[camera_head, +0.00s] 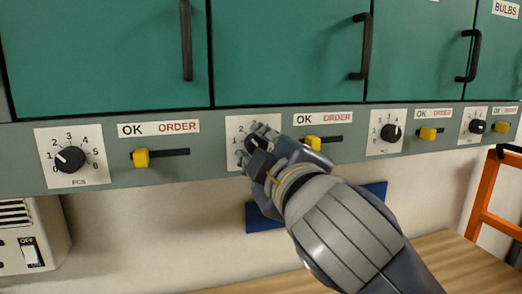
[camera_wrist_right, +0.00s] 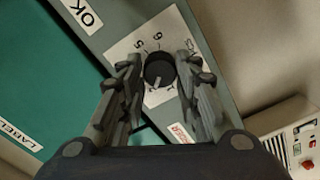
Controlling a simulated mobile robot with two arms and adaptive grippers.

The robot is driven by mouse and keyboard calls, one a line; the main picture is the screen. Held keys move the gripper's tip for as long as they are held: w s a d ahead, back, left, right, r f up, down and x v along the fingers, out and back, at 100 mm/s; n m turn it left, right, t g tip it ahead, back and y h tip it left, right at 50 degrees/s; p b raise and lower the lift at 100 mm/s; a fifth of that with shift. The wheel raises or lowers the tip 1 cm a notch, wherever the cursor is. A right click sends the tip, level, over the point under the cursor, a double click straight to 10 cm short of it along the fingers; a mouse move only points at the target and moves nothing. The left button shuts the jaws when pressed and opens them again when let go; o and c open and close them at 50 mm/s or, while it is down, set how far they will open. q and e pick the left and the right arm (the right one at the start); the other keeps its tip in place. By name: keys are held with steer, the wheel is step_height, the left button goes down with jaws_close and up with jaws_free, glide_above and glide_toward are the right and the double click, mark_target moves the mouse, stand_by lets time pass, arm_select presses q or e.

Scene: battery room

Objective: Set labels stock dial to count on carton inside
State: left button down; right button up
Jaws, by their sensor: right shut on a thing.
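The stock dial (camera_wrist_right: 160,69) is a black knob with a white pointer on a white numbered plate (camera_wrist_right: 124,47). In the wrist view its pointer is toward the bottom of the picture; the number it points to is hidden. My right gripper (camera_head: 258,143) is shut on this knob, with one finger on each side of it, also in the wrist view (camera_wrist_right: 163,78). A door tag (camera_wrist_right: 18,136) reading "LABEL…" shows on the green door beside it. The cabinet doors (camera_head: 290,50) are closed, and no carton shows. My left gripper is not in view.
Similar dials sit left (camera_head: 70,159) and right (camera_head: 391,133) on the grey rail. Yellow OK/ORDER sliders (camera_head: 141,158) stand between them. A wooden worktop (camera_head: 445,252) lies below, with an orange frame (camera_head: 490,198) at right and a switch box (camera_head: 30,245) at lower left.

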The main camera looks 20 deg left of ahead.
steer(key=o, duration=1.1)
steer(key=shift+c, duration=0.2)
steer(key=v, duration=1.2)
